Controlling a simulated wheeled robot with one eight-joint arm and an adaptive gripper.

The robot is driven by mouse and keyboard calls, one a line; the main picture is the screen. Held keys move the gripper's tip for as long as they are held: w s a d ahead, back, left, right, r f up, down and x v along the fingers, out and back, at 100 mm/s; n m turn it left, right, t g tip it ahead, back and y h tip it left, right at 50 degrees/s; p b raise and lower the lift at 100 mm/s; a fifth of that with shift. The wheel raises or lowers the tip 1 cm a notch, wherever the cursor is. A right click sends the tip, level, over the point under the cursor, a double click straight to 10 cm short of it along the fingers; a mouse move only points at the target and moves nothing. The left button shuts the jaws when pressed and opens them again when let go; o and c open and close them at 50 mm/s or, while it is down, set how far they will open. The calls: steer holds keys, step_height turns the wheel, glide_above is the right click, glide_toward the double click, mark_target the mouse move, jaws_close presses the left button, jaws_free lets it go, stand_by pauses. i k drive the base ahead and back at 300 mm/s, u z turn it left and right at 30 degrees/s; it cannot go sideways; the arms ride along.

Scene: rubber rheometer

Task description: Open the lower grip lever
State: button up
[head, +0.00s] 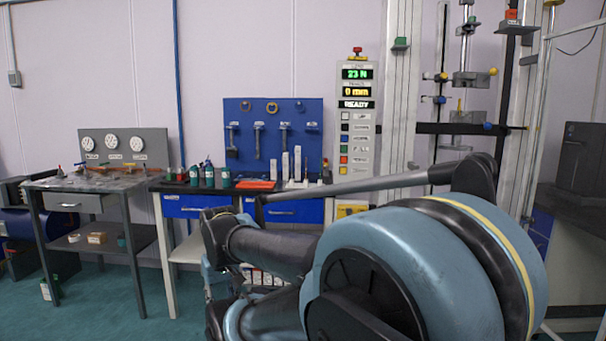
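The testing machine (400,60) stands at the right with tall pale columns. Between its columns hang metal grip parts (470,80). Small levers with a yellow knob (493,71) and a blue knob (439,99) stick out around them. I cannot tell for sure which one is the lower grip lever. My arm fills the lower middle and right and hides the lower part of the machine. My gripper is not in view.
A control panel (357,130) reads 23 N, 0 mm and READY. A blue-drawer workbench (295,211) with bottles and a tool board (272,118) stands left of it. A gauge table (90,184) is at the far left. Green floor (110,310) is open at lower left.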

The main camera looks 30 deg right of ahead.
mark_target(487, 126)
steer(key=i, duration=1.65)
steer(key=z, duration=1.65)
